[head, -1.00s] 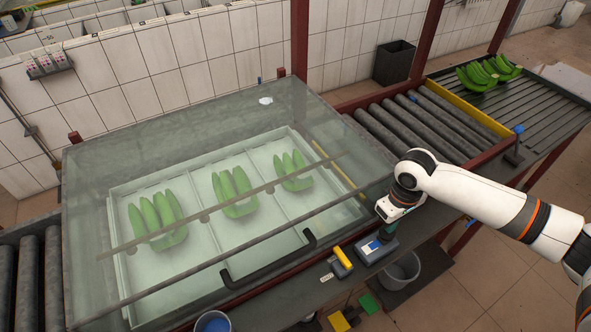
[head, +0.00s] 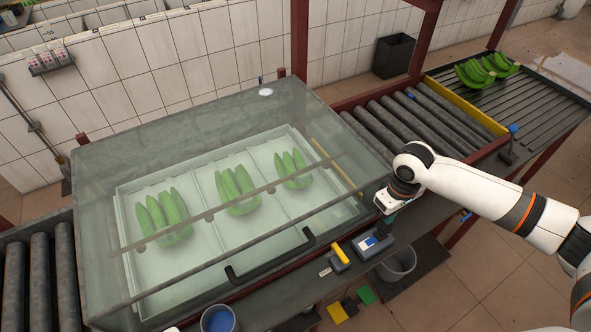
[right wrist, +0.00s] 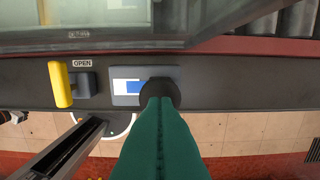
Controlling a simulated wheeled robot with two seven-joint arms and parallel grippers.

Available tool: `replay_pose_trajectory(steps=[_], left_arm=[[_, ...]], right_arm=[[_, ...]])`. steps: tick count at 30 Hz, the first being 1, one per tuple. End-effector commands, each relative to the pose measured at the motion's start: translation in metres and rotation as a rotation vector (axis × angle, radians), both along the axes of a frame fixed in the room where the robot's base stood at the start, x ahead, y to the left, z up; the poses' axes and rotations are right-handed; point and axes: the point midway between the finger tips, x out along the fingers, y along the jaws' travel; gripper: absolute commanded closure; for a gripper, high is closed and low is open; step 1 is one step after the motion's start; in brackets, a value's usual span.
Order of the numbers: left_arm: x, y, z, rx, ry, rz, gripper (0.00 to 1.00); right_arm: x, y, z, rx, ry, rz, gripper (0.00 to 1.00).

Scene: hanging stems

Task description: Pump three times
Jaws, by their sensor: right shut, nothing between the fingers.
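The pump looks to be the grey box (head: 370,244) with a blue and white label, on the dark ledge in front of the glass-covered tank. It also shows in the right wrist view (right wrist: 119,98), with a round black knob (right wrist: 172,88) at its right end. My right gripper (head: 388,222) is over that end of the box. Its green fingers (right wrist: 160,103) are shut with nothing between them, and their tips cover part of the knob. I cannot tell whether they touch it. My left gripper is not in view.
A yellow handle (right wrist: 60,84) marked OPEN stands left of the pump. The clear tank cover (head: 190,130) has a black front handle (head: 270,259), with green banana bunches (head: 237,190) beneath. Rollers (head: 432,120) lie to the right.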

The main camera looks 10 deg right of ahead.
Motion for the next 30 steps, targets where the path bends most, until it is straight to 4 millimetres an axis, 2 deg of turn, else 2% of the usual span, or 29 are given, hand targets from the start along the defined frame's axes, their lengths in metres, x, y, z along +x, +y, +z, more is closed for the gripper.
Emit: replay_pose_trajectory(steps=[8, 30], left_arm=[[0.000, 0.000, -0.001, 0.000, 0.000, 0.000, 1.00], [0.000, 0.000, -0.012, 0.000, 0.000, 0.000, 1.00]], right_arm=[[0.000, 0.000, -0.002, 0.000, 0.000, 0.000, 1.00], [0.000, 0.000, -0.040, -0.001, 0.002, 0.000, 1.00]])
